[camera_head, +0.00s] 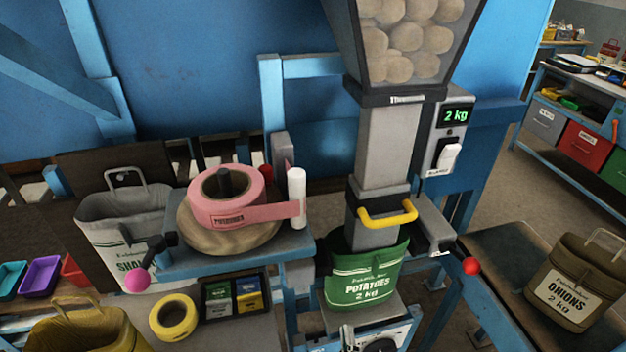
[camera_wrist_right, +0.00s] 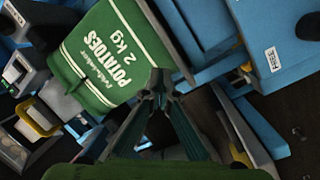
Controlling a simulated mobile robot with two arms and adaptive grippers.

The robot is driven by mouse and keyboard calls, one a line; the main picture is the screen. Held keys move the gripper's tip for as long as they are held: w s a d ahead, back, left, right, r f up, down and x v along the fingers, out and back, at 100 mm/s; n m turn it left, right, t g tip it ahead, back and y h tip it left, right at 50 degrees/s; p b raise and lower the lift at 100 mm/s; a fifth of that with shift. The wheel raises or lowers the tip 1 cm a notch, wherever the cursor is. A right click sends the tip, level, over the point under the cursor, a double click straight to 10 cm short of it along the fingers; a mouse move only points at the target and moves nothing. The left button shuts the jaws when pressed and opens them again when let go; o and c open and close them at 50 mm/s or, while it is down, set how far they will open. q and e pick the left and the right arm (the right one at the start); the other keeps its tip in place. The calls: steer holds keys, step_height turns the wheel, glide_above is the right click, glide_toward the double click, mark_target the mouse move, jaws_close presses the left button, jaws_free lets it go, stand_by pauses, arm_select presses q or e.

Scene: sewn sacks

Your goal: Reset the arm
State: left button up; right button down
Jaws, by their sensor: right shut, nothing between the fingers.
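My right gripper (camera_head: 348,336) shows at the bottom edge of the head view, just below the green potatoes sack (camera_head: 365,278). In the right wrist view the two fingers of my right gripper (camera_wrist_right: 158,80) meet at their tips with nothing between them. The green sack (camera_wrist_right: 110,55) is beyond the fingertips there, with its "POTATOES 2 kg" print tilted. In the head view the sack hangs upright under the hopper's grey spout (camera_head: 378,232). I cannot tell the gap between gripper and sack. My left gripper is not in view.
The hopper (camera_head: 410,45) holds potatoes, and its display (camera_head: 455,116) reads 2 kg. A yellow handle (camera_head: 388,214) and a red knob (camera_head: 472,266) stick out near the sack. A pink tape roll (camera_head: 228,200) is at left. An onions sack (camera_head: 575,280) stands on the right bench.

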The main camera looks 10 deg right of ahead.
steer(key=s+f+m+g+y+b, duration=0.15)
steer(key=s+f+g, duration=0.35)
steer(key=f, duration=0.8)
steer(key=s+f+g+y+b, duration=0.25)
steer(key=s+f, duration=0.45)
steer(key=f, duration=0.7)
steer(key=s+d+f+m+g, duration=0.1)
steer(key=s+d+f+g, duration=0.2)
steer(key=s+f, duration=0.2)
steer(key=s+d+f+m+g+h+b, duration=0.1)
steer(key=s+f, duration=0.4)
steer(key=s, duration=0.6)
steer(key=s+d+f+m+g+h+b, duration=0.1)
steer(key=s+d+f+m+g, duration=0.2)
steer(key=s, duration=0.6)
step_height(320, 180, down, 3)
steer(key=d+g, duration=0.2)
steer(key=shift+d+g, duration=0.35)
steer(key=shift+r, duration=0.1)
